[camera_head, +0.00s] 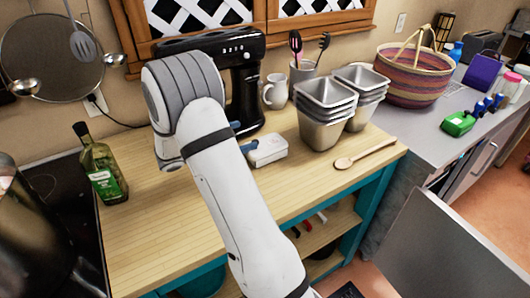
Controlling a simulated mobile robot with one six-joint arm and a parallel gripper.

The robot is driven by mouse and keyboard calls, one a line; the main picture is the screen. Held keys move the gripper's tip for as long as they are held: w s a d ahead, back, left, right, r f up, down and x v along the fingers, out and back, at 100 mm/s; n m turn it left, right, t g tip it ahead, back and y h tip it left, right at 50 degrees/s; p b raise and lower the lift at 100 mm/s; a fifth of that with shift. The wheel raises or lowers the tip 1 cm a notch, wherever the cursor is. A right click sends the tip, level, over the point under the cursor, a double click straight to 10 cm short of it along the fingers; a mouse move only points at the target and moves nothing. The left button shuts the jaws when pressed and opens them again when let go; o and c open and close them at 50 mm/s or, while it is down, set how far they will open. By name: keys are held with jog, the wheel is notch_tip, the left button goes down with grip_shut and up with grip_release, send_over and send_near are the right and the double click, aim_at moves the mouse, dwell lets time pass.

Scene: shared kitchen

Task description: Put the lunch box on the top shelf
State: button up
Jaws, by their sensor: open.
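A small white box with a pale lid (267,151), seemingly the lunch box, lies on the wooden counter (150,235) just right of my arm. My arm crosses the middle of the view and hides most of my gripper. Two blue tips (242,136) show past the arm's right edge and look like the fingertips of my open gripper. The nearer tip is at the box's upper left corner; I cannot tell whether it touches. Open wooden shelving (330,228) shows under the counter; I cannot tell which shelf is the top one.
A black coffee machine (247,85), white jug (275,92) and stacked metal containers (325,108) stand behind the box. A wooden spoon (364,153) lies at right. An oil bottle (102,165) stands at left. A grey panel (450,245) juts out at lower right.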

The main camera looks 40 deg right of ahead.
jog(key=w, duration=0.1)
jog(key=p, duration=0.1)
send_near(259, 146)
jog(key=shift+s+d+f+n+t+h, duration=0.2)
jog(key=shift+d+f, duration=0.1)
jog(key=shift+d, duration=0.3)
jog(key=shift+s+d+f+n+t+h, duration=0.1)
jog(key=shift+s+d+f+n, duration=0.15)
jog(key=shift+d, duration=0.7)
jog(key=d+p, duration=0.2)
jog(key=d, duration=0.4)
jog(key=shift+s+d, duration=0.15)
jog(key=shift+d, duration=0.2)
jog(key=c, duration=0.9)
